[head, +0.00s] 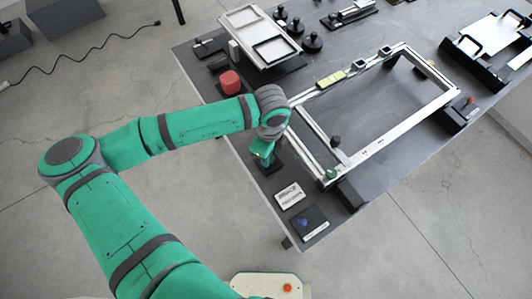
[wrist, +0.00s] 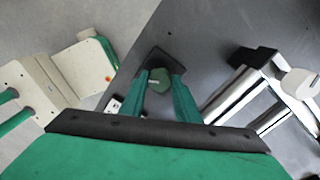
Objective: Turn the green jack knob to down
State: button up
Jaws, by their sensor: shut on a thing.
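The green jack knob (wrist: 159,82) is a faceted green piece with a small light marking, on a dark square base (wrist: 166,62). In the wrist view it sits between the two green fingers of my gripper (wrist: 159,76), which is shut on it. In the head view my gripper (head: 264,151) points down over the dark base (head: 271,166) near the table's front left edge. There the knob is mostly hidden by the gripper. I cannot tell which way the knob is turned.
A silver frame (head: 384,146) lies to the right, with a small green piece (head: 332,174) at its near corner. A white label plate (head: 289,194) and a blue knob (head: 305,222) are in front. A red round piece (head: 230,82) is behind.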

jog(key=n, duration=0.6)
jog(key=shift+s+d, duration=0.1)
jog(key=shift+s, duration=0.1)
jog(key=n, duration=0.6)
dwell(0.5)
jog(key=o, duration=1.1)
jog(key=shift+c, duration=0.2)
jog(key=shift+w, duration=0.1)
